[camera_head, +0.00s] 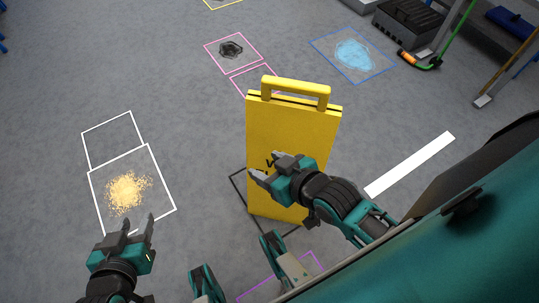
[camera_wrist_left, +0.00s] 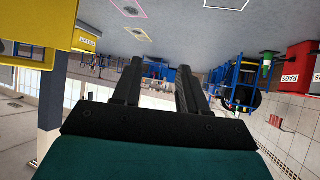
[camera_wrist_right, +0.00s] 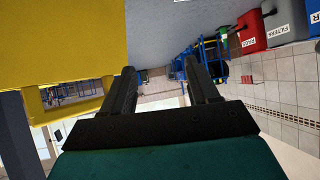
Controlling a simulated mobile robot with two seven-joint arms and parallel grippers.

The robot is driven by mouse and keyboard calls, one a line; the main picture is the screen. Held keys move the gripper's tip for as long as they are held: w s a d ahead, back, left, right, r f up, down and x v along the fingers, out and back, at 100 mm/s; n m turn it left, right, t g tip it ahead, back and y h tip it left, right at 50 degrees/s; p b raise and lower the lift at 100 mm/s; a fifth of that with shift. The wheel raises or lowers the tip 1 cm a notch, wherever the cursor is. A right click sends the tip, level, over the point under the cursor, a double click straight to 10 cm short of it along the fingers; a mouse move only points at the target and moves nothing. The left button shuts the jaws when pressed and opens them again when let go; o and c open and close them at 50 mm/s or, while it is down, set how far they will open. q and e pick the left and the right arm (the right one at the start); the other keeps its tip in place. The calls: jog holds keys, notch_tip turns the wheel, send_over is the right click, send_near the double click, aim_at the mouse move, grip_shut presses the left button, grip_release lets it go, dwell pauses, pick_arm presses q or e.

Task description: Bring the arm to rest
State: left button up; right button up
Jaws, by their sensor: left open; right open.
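My left gripper (camera_head: 138,220) is open and empty at the lower left of the head view, in front of the lower edge of a white floor square. Its two fingers are apart with nothing between them in the left wrist view (camera_wrist_left: 158,70). My right gripper (camera_head: 263,163) is open in front of a tall yellow case (camera_head: 300,125) with a top handle. In the right wrist view its fingers (camera_wrist_right: 160,70) are apart and empty, and the yellow case (camera_wrist_right: 60,40) fills the upper left. Part of the case is hidden behind my right arm.
Orange-yellow granules (camera_head: 127,190) lie in the white square and a blue spill (camera_head: 353,54) in a blue square. A green-handled tool (camera_head: 452,35) and dark boxes (camera_head: 408,22) are at upper right.

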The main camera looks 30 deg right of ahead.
pick_arm(q)
notch_tip(320, 180, up, 10)
jog(key=s+a+p, duration=0.1)
jog(key=a+p, duration=0.2)
jog(key=p, duration=1)
jog(key=shift+s+f+y+p, duration=0.25)
jog(key=shift+s+y+p, duration=0.05)
jog(key=shift+y+p, duration=0.1)
pick_arm(e)
jog(key=s+d+r, duration=0.1)
jog(key=d+r, duration=0.2)
jog(key=r, duration=0.6)
jog(key=shift+s+r+h, duration=0.15)
jog(key=shift+r+h, duration=0.2)
jog(key=shift+h, duration=0.05)
